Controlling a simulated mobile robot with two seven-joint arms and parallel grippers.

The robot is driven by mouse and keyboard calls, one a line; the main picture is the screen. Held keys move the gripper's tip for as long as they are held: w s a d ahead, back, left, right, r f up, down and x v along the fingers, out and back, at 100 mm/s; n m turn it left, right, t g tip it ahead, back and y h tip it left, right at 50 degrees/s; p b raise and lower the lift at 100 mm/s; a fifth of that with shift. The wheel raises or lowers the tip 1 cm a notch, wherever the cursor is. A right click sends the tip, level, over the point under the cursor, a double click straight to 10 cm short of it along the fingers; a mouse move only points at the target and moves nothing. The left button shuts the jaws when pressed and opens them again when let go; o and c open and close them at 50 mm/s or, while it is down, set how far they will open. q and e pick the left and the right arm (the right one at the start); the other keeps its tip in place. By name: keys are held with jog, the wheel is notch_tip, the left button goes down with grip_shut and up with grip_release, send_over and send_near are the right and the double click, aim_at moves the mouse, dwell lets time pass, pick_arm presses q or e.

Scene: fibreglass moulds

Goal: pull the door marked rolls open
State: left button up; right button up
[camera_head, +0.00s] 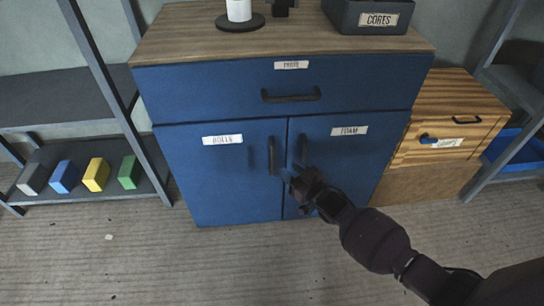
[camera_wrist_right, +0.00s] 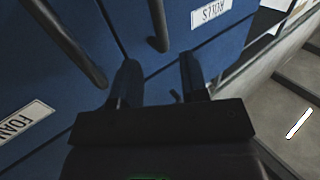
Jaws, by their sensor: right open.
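The blue door marked ROLLS (camera_head: 225,180) is the left door of the cabinet and looks shut. Its dark vertical bar handle (camera_head: 271,155) is near its right edge; in the right wrist view the handle (camera_wrist_right: 158,25) shows ahead of the fingers, lined up with the gap between them. My right gripper (camera_head: 297,190) is open and empty, in front of the cabinet near the seam between the doors, low and right of the handle. In the wrist view the gripper (camera_wrist_right: 160,80) shows two spread fingers. No contact with the handle is visible. My left gripper is not in view.
The door marked FOAM (camera_head: 345,165) and its handle (camera_head: 303,150) are close to my right gripper. A wide drawer (camera_head: 200,92) is above. A wooden box unit (camera_head: 420,150) stands right; a shelf with coloured blocks (camera_head: 96,174) stands left.

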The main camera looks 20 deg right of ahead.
aim_at(274, 156)
jog(key=x, duration=0.2)
jog(key=b+x, duration=0.1)
jog(key=x, duration=0.4)
jog(key=shift+w+f+b, duration=0.1)
jog(key=shift+f+b, duration=0.25)
jog(key=shift+b, duration=0.05)
jog(key=shift+w+a+r, duration=0.2)
jog(key=shift+w, duration=0.45)
grip_shut()
